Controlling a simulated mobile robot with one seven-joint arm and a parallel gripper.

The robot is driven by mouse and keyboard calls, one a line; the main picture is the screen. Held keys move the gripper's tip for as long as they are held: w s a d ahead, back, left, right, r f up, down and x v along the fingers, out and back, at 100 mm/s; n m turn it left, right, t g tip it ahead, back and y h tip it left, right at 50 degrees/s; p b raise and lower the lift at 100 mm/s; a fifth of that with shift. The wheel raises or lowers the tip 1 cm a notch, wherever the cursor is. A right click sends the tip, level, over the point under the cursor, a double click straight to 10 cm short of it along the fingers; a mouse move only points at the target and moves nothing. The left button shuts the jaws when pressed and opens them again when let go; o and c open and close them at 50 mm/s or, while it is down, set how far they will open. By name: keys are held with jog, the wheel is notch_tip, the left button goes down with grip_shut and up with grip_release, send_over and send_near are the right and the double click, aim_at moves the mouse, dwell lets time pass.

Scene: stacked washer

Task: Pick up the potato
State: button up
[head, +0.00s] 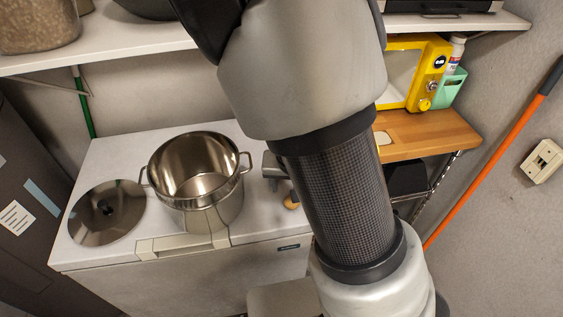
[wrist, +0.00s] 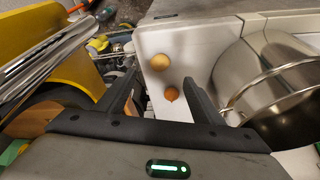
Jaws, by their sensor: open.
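Two small round items lie on the white top of the chest in the wrist view. One is pale tan (wrist: 160,61), likely the potato; the other is orange-brown (wrist: 171,93) and lies nearer my gripper. I cannot be sure which is the potato. My gripper (wrist: 159,76) is open and empty, and both items show between its fingers in the picture. In the head view, my gripper is mostly hidden behind my arm, and a small tan item (head: 291,201) shows beside it, partly covered.
A steel pot (head: 196,180) stands on the chest, close to the right finger in the wrist view (wrist: 270,80). A lid (head: 106,210) lies left of it. A wooden shelf (head: 430,135) with a yellow microwave (head: 431,75) is at right.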

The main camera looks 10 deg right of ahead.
jog(key=b+x, duration=0.1)
jog(key=x, duration=0.7)
jog(key=shift+f, duration=0.1)
jog(key=b+x, duration=0.1)
jog(key=x, duration=0.1)
jog(key=w+b+x, duration=0.1)
jog(key=x, duration=0.2)
jog(key=shift+d+f+b, duration=0.1)
jog(key=shift+f+b, duration=0.1)
jog(key=shift+b, duration=0.1)
jog(key=shift+c, duration=0.4)
jog(key=c, duration=1.1)
